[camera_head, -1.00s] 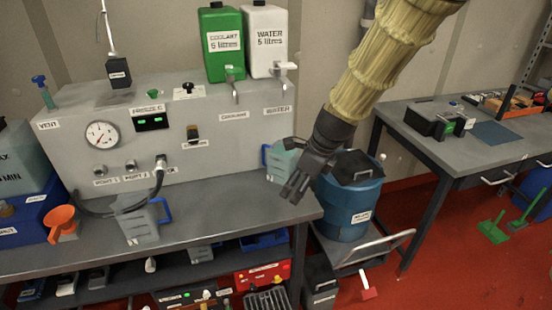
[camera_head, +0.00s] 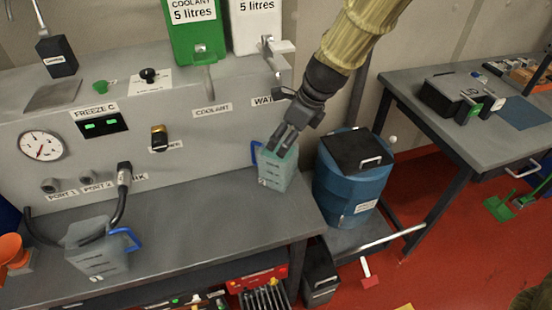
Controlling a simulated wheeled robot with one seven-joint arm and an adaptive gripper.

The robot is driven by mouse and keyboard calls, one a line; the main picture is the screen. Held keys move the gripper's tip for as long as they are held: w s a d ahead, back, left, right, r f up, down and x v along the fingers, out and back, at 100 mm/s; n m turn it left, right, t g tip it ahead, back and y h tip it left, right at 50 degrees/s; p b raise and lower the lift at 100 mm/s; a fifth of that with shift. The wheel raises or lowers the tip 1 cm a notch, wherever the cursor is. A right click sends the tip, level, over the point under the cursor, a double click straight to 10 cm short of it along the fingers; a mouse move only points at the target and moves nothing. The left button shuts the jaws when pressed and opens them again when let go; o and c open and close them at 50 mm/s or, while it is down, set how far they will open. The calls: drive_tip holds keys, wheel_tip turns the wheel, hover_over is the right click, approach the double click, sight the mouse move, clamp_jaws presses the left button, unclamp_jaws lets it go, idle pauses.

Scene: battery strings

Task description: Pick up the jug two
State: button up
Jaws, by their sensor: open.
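A pale translucent jug (camera_head: 278,174) with a blue handle on its left stands upright at the right end of the grey bench. My gripper (camera_head: 283,144) is open and points down at the top of the right jug. Its fingertips overlap the jug's rim in the picture. I cannot tell whether they touch it or reach inside.
A grey panel (camera_head: 205,132) with gauge and ports backs the bench (camera_head: 195,215). The coolant (camera_head: 195,35) and water (camera_head: 257,22) containers stand above it. A blue drum (camera_head: 345,192) stands right of the bench. Bare bench lies between the jugs.

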sight(281, 144)
drive_tip(key=x, duration=0.4)
drive_tip(key=shift+w+f+p, duration=0.1)
drive_tip(key=shift+w+p, duration=0.1)
drive_tip(key=shift+p, duration=0.1)
drive_tip(key=shift+s+f, duration=0.1)
drive_tip(key=shift+s, duration=0.15)
drive_tip(key=p+x, duration=0.1)
drive_tip(key=x, duration=0.3)
drive_tip(key=shift+s, duration=0.4)
drive_tip(key=shift+w+f, duration=0.1)
drive_tip(key=shift+f, duration=0.05)
drive_tip(key=c, duration=1.7)
